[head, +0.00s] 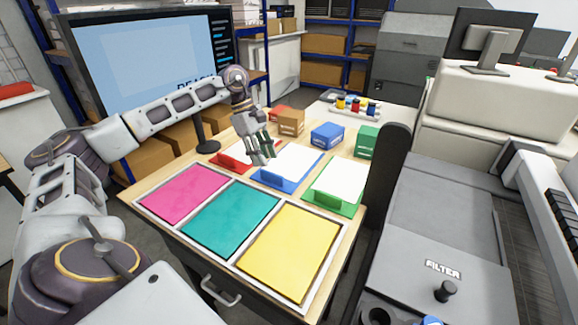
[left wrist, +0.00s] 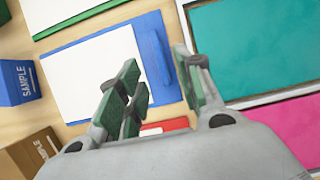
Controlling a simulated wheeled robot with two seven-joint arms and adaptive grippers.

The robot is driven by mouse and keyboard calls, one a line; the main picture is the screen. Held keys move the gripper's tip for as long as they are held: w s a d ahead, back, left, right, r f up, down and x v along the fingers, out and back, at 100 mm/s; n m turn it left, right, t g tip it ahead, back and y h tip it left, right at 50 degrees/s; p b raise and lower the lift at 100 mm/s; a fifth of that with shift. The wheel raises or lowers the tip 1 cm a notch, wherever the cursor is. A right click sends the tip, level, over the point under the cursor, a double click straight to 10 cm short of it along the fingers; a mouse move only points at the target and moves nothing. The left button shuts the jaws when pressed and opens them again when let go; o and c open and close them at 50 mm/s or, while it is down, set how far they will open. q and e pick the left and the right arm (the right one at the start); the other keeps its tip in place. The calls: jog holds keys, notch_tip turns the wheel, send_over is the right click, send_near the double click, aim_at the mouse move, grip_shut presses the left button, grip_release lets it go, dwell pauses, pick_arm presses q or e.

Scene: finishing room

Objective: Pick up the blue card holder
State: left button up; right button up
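The blue card holder (head: 284,184) lies on the wooden table with a white card on it, between a red and a green holder. Its raised blue lip (left wrist: 160,58) faces the colour panels. I cannot tell whether the fingertips touch the holder. They hide part of its lower edge there. My right gripper is in neither view.
The red holder (head: 229,160) and green holder (head: 332,203) lie close on either side. Brown (head: 291,123), blue (head: 327,135) and green (head: 367,142) boxes stand behind. Pink, teal and yellow panels (head: 232,218) fill the front. A monitor (head: 140,62) stands at the back left.

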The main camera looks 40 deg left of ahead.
aim_at(271, 173)
pick_arm(q)
jog(key=shift+p+x, duration=0.55)
jog(key=shift+x, duration=2.3)
jog(key=shift+c, duration=0.3)
grip_shut()
